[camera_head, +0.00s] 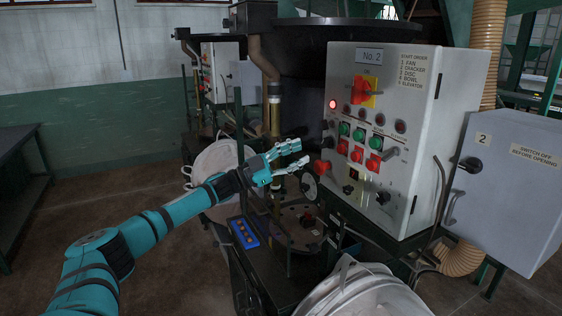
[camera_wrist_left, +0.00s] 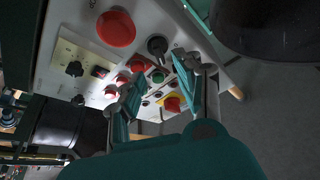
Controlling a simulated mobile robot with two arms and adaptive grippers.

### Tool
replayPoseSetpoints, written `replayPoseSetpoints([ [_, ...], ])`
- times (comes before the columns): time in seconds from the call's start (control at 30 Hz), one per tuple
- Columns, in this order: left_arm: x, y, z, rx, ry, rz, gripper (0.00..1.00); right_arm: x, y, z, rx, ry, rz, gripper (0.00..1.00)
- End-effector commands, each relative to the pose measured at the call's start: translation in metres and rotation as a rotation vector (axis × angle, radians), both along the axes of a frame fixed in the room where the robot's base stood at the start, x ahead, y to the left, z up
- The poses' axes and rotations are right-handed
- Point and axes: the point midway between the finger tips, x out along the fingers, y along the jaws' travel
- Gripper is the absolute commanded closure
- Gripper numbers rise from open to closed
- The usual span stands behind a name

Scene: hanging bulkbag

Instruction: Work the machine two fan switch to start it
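The No. 2 control panel (camera_head: 390,75) is a grey-white box at right, with a start-order list naming FAN first. A black knob (camera_head: 328,142) sits at the left end of its button rows; it also shows in the left wrist view (camera_wrist_left: 157,46). Small labels are too small to read, so I cannot tell for sure which control is the fan switch. My left gripper (camera_head: 305,153) is open and empty, left of the panel's lower left. In the left wrist view its spread fingers (camera_wrist_left: 159,66) point toward the knob and buttons, apparently apart from them. My right gripper is not in view.
A large red mushroom button (camera_head: 322,168) is close to my left fingers. Green buttons (camera_head: 359,134), red buttons (camera_head: 357,154) and a red-yellow main switch (camera_head: 362,90) crowd the panel. A red lamp (camera_head: 332,104) is lit. A grey switch box (camera_head: 510,180) stands right.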

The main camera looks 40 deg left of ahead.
Motion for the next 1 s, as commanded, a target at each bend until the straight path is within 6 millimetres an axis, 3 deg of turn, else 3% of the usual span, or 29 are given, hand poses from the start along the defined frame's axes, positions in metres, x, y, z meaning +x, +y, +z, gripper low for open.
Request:
replayPoseSetpoints([
  [0.1,-0.019,0.014,-0.01,0.001,0.004,0.001,0.65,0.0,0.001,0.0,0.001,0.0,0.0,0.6],
  [0.33,-0.039,0.028,-0.017,-0.001,0.001,0.001,0.65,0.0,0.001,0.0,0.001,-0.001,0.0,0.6],
  [1.0,-0.042,0.03,-0.018,-0.001,-0.001,0.001,0.65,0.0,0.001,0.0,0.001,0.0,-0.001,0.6],
])
